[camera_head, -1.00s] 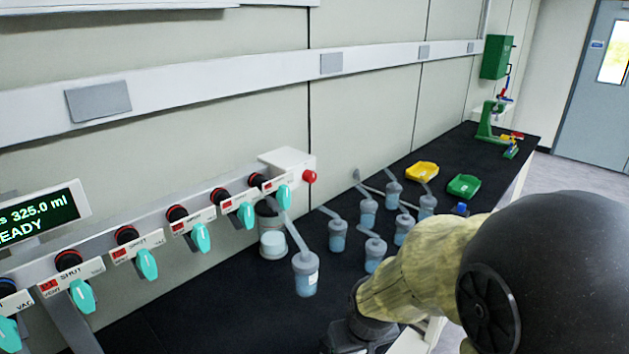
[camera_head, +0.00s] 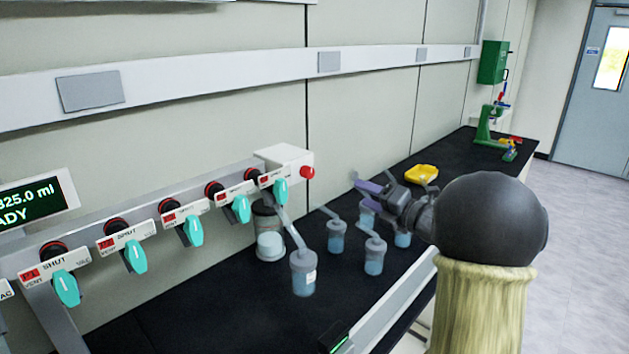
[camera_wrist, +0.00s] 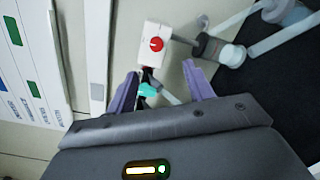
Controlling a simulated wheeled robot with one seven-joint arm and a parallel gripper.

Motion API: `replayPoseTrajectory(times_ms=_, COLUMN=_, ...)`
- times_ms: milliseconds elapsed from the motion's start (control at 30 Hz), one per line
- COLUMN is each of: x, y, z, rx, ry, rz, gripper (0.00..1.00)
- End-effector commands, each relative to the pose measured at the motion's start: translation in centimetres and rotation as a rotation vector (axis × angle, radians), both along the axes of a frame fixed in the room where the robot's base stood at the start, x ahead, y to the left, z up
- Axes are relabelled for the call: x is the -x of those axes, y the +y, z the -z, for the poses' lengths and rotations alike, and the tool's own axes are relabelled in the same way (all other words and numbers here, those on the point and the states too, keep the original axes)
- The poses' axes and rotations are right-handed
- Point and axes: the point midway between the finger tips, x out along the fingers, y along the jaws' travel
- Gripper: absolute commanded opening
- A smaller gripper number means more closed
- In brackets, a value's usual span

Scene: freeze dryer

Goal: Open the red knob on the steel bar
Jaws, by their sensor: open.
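The red knob (camera_head: 307,172) sits on the right face of a white box (camera_head: 283,156) at the right end of the steel bar (camera_head: 142,203). It also shows in the wrist view (camera_wrist: 156,44), beyond the fingertips and near the line midway between them. My gripper (camera_head: 360,182) is open, with two purple fingers apart and nothing between them in contact. In the head view it is to the right of the knob, over the flasks, pointing left toward the bar. In the wrist view a gap remains between the fingers (camera_wrist: 160,72) and the knob.
Several teal valve handles (camera_head: 240,209) hang along the bar. A flask (camera_head: 303,273) hangs near the rightmost valve, and more flasks (camera_head: 337,236) stand on the black bench. A yellow tray (camera_head: 421,173) lies behind my gripper. The bench front left is clear.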

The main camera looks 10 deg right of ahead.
Motion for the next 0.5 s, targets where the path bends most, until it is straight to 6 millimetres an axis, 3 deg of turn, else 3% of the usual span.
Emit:
replayPoseTrajectory(times_ms=133, x=0.53, y=0.05, z=0.0, rx=0.067, ry=-0.058, rz=-0.071, gripper=0.52)
replayPoseTrajectory(times_ms=500, x=0.44, y=-0.01, z=-0.11, rx=0.069, ry=-0.06, rz=-0.071, gripper=0.52)
